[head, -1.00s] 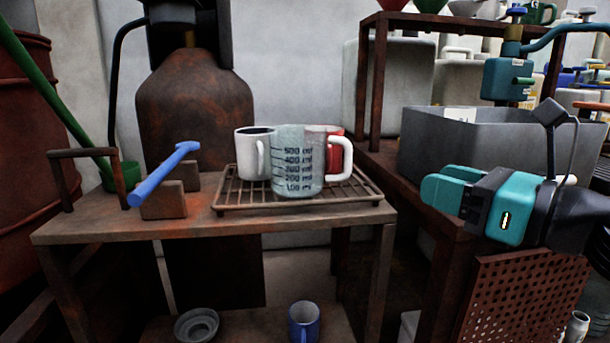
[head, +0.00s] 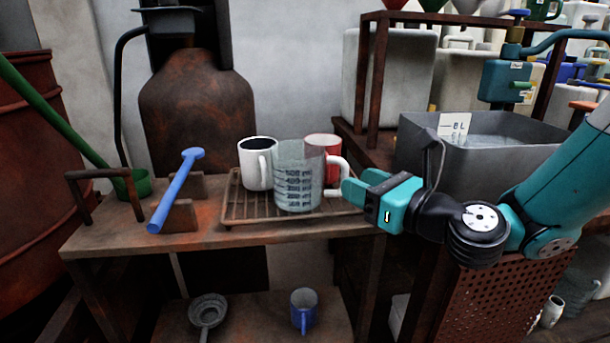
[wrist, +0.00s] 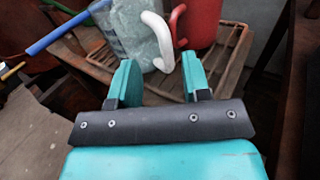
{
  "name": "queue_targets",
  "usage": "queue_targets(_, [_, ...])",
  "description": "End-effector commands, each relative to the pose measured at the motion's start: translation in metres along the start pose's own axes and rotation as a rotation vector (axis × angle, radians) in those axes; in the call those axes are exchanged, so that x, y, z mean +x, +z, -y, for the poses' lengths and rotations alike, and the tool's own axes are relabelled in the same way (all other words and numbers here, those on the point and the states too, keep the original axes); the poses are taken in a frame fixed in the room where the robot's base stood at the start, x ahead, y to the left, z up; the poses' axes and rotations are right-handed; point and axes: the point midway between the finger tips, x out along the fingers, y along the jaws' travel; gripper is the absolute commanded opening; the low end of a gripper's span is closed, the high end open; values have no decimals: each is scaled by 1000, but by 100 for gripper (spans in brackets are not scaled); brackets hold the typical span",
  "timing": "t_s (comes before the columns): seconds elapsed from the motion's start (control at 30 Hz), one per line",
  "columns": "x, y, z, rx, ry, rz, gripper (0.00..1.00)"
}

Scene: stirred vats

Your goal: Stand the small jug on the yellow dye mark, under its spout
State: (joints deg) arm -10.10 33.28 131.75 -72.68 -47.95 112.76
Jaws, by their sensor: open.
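The small jug (head: 297,178) is clear with dark measuring marks and a white handle on its right side. It stands upright on a wire rack (head: 245,212) on the rusty table. In the wrist view the jug (wrist: 128,35) and its handle are just beyond my fingertips. My gripper (head: 352,190) is at the jug's right, close to the handle. In the wrist view my gripper (wrist: 160,76) is open, with nothing between its fingers. I cannot make out a yellow dye mark or its spout in these views.
A white mug (head: 254,168) and a red mug (head: 322,146) stand close behind the jug. A grey trough (head: 425,150) and a teal tap unit (head: 503,82) are at the right. A blue mug (head: 304,312) stands below.

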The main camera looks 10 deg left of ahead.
Motion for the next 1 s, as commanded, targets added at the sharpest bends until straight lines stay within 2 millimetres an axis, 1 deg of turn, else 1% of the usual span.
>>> queue_targets(0.17, [28,8,-2,-4,4,4,44])
queue_targets(0.3, [44,6,-2,-1,3,1,44])
queue_targets(0.4, [48,6,-1,-1,0,1,44])
queue_targets(0.57, [48,5,0,0,-1,1,44])
queue_targets(0.6, [48,5,0,0,-1,1,39])
queue_targets(0.63, [48,5,0,0,0,1,32])
queue_targets(0.67, [47,5,0,0,0,1,25])
queue_targets(0.7, [47,5,0,0,0,1,16])
queue_targets(0.77, [47,5,0,0,0,1,2])
queue_targets(0.8, [47,5,0,0,-1,1,0])
queue_targets(1.0, [47,6,0,0,0,2,0])
